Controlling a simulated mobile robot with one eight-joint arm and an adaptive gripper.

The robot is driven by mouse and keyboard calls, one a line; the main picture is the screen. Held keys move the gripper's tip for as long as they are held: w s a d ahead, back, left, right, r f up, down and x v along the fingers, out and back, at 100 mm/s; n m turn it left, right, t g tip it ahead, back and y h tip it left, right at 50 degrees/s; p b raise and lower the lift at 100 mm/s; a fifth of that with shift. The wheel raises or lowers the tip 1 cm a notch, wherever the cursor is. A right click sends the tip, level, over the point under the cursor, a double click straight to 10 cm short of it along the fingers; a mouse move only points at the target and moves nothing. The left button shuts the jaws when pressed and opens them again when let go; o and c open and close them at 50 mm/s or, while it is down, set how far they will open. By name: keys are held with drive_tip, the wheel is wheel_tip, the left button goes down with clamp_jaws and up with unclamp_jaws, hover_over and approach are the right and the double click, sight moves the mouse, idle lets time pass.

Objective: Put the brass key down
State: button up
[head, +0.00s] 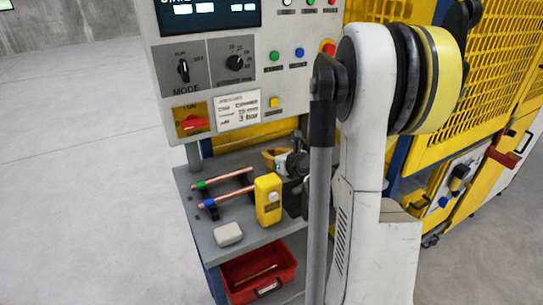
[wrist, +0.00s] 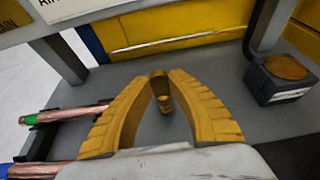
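In the wrist view, the two yellow fingers of my gripper (wrist: 162,84) close in toward each other. A small brass-coloured cylindrical piece, which I take for the brass key (wrist: 164,102), sits between their tips and appears pinched there. Its full shape is hidden by the steep angle. The grey bench top (wrist: 205,72) lies behind and below it; I cannot tell whether the key touches it. In the head view, my gripper (head: 273,158) is over the back of the bench, partly hidden by my arm, and the key cannot be made out.
Copper tubes (head: 225,179) with green and blue ends lie at left on the bench. A yellow box (head: 268,199) and pale block (head: 228,234) stand nearer. A dark block with an orange round top (wrist: 284,78) is at right. A red bin (head: 262,281) sits below; the control panel rises behind.

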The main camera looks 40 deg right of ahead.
drive_tip(key=shift+o, duration=1.3)
drive_tip(key=shift+r, duration=0.2)
drive_tip(key=p+v, duration=0.3)
drive_tip(key=v, duration=0.9)
drive_tip(key=shift+p, duration=0.35)
